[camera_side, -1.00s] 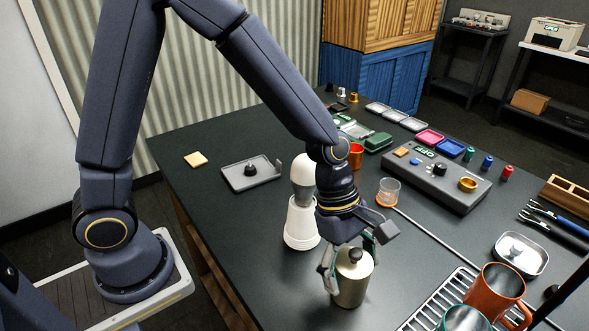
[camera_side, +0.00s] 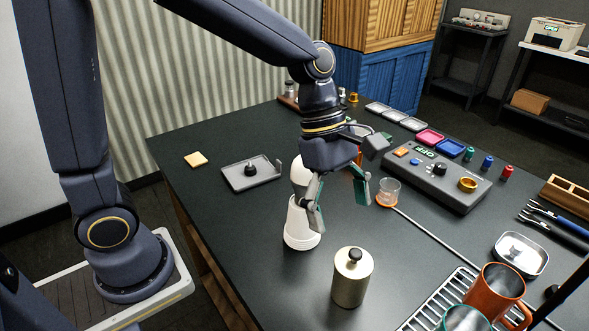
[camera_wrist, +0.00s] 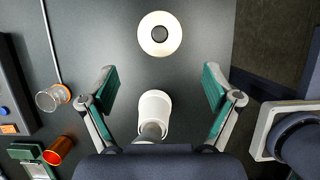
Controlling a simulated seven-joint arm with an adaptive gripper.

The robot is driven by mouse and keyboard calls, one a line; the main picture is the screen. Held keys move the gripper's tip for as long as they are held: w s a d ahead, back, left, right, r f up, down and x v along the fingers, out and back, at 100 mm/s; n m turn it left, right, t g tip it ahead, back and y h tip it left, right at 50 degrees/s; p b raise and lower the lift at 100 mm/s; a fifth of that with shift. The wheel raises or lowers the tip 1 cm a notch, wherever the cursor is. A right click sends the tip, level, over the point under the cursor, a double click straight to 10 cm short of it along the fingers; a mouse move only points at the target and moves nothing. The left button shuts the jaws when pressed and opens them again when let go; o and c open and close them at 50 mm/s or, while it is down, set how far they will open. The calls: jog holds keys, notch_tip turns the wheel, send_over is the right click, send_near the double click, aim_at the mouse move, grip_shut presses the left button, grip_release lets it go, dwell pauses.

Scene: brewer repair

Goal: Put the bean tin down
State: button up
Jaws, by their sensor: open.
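The bean tin (camera_side: 351,280) is a shiny metal cylinder with a black knob on its lid. It stands upright on the dark table in the side view, and shows from above in the wrist view (camera_wrist: 160,34) as a pale ring around a dark knob. My gripper (camera_side: 341,205) is open and empty, raised above the table and apart from the tin, up and to its left in the side view. In the wrist view my gripper (camera_wrist: 160,82) has its green-padded fingers spread wide, with the tin beyond them.
A white cup-like stand with a rounded top (camera_side: 301,222) stands close beside my gripper. A small glass (camera_side: 388,192) stands to the right. A wire rack (camera_side: 440,300), an orange mug (camera_side: 494,292) and a control box (camera_side: 438,178) are further right.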

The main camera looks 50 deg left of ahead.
jog(key=s+a+r+m+t+y, duration=0.2)
jog(key=s+a+m, duration=0.3)
jog(key=a+m, duration=0.3)
jog(key=s+a+r+m+t+y, duration=0.2)
jog(key=s+a+r+m+t, duration=0.1)
jog(key=a+m, duration=0.6)
jog(key=shift+s+a+r+m+t, duration=0.3)
jog(key=shift+s+r+m, duration=0.25)
jog(key=shift+s, duration=0.5)
